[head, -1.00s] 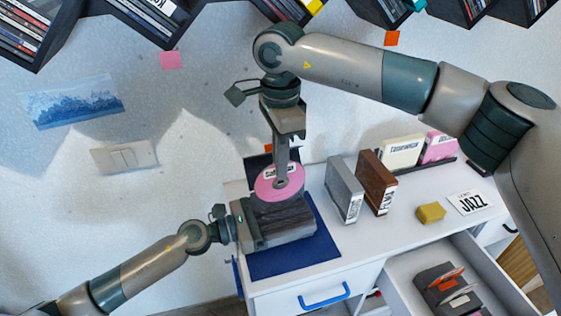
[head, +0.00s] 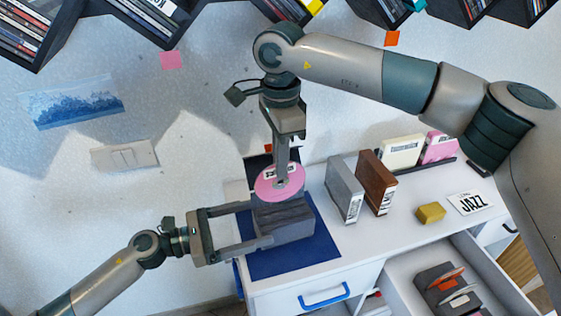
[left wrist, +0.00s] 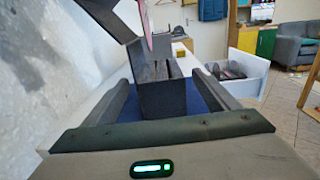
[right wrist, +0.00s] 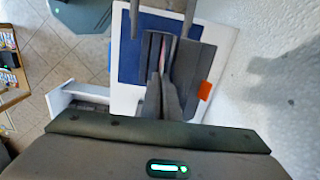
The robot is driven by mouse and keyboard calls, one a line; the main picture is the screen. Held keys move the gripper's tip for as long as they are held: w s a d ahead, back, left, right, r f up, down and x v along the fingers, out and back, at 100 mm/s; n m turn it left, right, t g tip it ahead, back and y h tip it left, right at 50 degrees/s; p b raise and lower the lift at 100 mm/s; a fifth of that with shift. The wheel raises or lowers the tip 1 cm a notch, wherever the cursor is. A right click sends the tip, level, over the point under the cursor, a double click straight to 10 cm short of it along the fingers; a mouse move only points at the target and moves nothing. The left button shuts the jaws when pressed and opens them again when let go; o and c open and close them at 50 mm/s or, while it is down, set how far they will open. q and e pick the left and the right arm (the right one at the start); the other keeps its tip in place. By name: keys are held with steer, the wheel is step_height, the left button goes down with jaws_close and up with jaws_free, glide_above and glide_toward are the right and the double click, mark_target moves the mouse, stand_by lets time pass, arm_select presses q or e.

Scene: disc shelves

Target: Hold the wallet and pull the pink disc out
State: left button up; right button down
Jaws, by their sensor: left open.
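The dark grey wallet (head: 287,222) stands upright on a blue mat (head: 305,256). The pink disc (head: 268,188) is upright above the wallet's top; its pink edge also shows in the left wrist view (left wrist: 148,22). I cannot tell whether its lower edge is fully clear of the slot. My right gripper (head: 281,180) comes from above and is shut on the disc; its fingers are close together in the right wrist view (right wrist: 165,98). My left gripper (head: 258,223) is open, its fingers spread with their tips near the wallet's left end.
A grey case (head: 344,190) and a brown case (head: 376,182) stand right of the mat. A yellow block (head: 430,212) and a JAZZ card (head: 469,203) lie farther right. An open drawer (head: 402,272) holds several items. The wall is close behind.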

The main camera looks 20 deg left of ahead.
arm_select(q)
steer(key=shift+v, duration=0.8)
